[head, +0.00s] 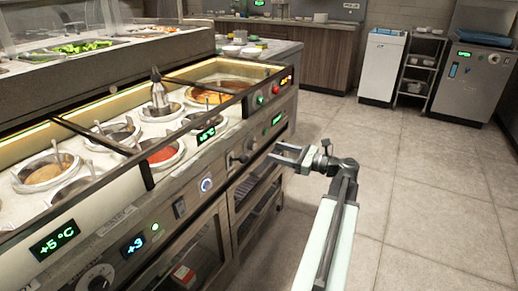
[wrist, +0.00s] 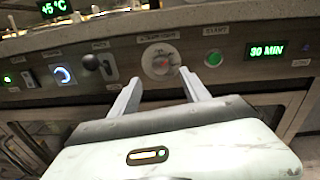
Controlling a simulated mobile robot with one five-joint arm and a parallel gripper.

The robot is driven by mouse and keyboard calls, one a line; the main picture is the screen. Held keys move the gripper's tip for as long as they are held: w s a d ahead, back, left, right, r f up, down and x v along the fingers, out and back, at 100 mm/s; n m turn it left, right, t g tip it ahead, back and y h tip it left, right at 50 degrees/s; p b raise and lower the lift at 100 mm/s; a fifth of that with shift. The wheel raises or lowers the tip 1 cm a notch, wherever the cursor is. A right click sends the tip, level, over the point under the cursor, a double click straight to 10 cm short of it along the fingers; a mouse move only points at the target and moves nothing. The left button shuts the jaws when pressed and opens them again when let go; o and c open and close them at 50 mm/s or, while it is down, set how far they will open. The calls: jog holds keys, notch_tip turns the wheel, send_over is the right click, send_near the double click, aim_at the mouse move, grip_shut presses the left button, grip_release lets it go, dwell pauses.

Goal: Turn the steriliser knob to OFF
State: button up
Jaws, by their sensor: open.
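The steriliser knob (wrist: 160,62) is a round, pale dial with a reddish mark, set in the front panel in the wrist view. A small label above it is too blurred to read. My gripper (wrist: 161,77) is open, its two pale fingers pointing at the panel on either side of the knob from slightly below. Nothing is between the fingers in front of the dial, and I cannot tell whether they touch it. In the head view my gripper (head: 283,156) is close to the panel front. The knob is too small to make out there.
Right of the knob are a green START button (wrist: 214,58) and a 30 MIN display (wrist: 267,50). Left are a black lever (wrist: 91,62) and a blue-ringed button (wrist: 62,74). The counter (head: 110,215) holds several sauce wells.

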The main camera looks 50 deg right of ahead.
aim_at(255, 146)
jog(key=x, duration=0.7)
jog(key=shift+w, duration=0.15)
jog(key=c, duration=1.1)
jog(key=shift+d, duration=0.2)
grip_shut()
jog(key=shift+a, duration=0.2)
jog(key=shift+n, duration=0.3)
jog(key=n, duration=0.3)
jog(key=shift+r, duration=0.1)
jog(key=n+p, duration=0.1)
jog(key=n, duration=0.5)
jog(key=shift+a, duration=0.1)
